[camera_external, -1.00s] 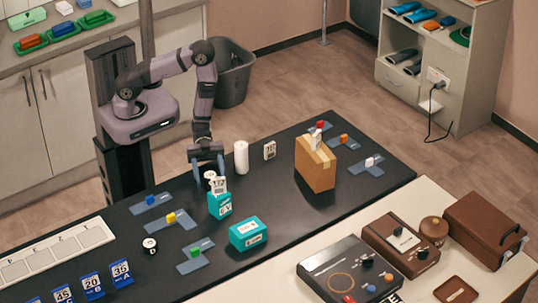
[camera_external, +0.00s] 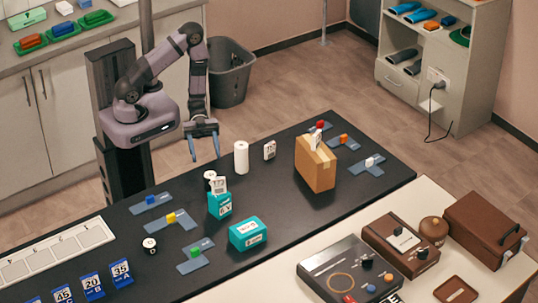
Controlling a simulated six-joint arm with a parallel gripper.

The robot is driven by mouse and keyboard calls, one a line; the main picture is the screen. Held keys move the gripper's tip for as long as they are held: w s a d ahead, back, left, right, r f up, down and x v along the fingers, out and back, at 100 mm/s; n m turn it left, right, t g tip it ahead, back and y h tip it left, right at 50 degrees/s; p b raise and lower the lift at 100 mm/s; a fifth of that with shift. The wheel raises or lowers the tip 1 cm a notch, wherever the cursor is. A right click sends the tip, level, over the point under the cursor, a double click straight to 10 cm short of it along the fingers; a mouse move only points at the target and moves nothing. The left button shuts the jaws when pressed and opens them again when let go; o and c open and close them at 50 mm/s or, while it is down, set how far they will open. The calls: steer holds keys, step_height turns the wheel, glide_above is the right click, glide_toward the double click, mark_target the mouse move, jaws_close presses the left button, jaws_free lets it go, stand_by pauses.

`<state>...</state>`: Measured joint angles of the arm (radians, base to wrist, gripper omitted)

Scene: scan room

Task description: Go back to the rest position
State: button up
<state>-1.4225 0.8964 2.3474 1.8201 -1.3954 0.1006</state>
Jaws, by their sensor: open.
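My gripper (camera_external: 204,147) is open and empty. It points down in the air above the back edge of the black table (camera_external: 290,233), clear of all objects. My arm is folded back near its column, with the elbow raised. Below and in front of the gripper, a teal box (camera_external: 220,205) has a white card (camera_external: 219,185) with print standing up out of its top. A small white round item (camera_external: 210,175) is just behind that card.
A white roll (camera_external: 241,157), a small white labelled item (camera_external: 269,150) and a cardboard box (camera_external: 316,165) stand right of the gripper. Another teal box (camera_external: 248,234) lies nearer. Blue pads with coloured blocks are spread about. A grey bin (camera_external: 231,75) stands on the floor behind.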

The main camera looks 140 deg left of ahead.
steer(key=shift+s+a, duration=0.1)
steer(key=shift+s, duration=0.2)
steer(key=shift+w, duration=0.15)
